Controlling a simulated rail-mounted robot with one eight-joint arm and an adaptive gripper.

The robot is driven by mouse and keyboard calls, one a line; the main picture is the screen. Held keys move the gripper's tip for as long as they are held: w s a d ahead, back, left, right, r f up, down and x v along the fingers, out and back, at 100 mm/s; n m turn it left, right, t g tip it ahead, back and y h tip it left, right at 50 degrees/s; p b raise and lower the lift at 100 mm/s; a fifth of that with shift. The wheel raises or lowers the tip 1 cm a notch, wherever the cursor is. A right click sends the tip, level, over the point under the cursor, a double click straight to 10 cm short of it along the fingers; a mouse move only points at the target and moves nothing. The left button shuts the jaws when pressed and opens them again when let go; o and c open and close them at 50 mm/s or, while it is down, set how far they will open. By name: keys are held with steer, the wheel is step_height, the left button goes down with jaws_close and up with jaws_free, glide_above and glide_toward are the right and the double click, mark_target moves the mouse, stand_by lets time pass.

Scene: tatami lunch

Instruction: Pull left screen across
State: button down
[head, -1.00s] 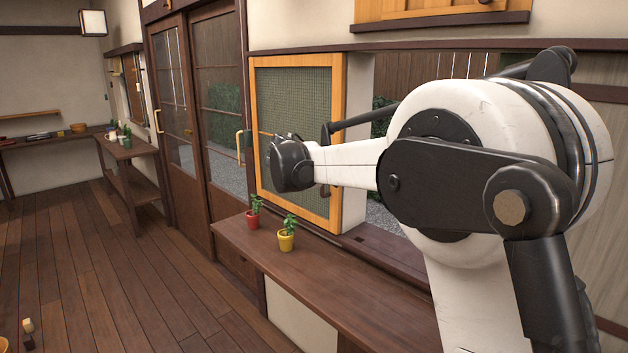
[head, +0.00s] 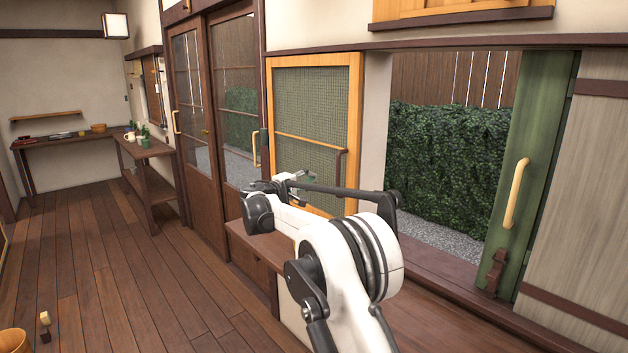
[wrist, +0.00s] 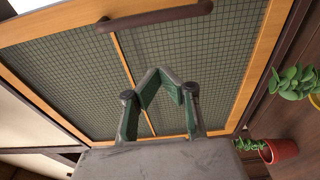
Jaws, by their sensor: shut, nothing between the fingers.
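The left screen (head: 300,105) is a green mesh panel in an orange wooden frame. It stands at the left side of the window opening. Its dark brown bar handle (head: 340,168) is upright near the right edge. In the wrist view the screen (wrist: 72,78) fills most of the picture, and the handle (wrist: 155,17) crosses the top. My gripper (head: 303,177) is in front of the lower part of the screen in the head view. In the wrist view its fingertips (wrist: 166,80) are together and empty, apart from the handle.
The window opening right of the screen shows a hedge (head: 450,165). A green-framed panel (head: 535,150) with a pale handle stands at its right side. A wooden counter (head: 430,325) runs below. A red pot (wrist: 280,151) with a plant is close to my gripper's right.

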mark_target(333, 169)
steer(key=x, duration=0.8)
steer(key=shift+s+d+b, duration=0.2)
steer(key=shift+s+d, duration=0.3)
steer(key=shift+s, duration=0.4)
steer(key=shift+s+d+b, duration=0.15)
steer(key=shift+s+d, duration=0.4)
steer(key=shift+s, duration=0.3)
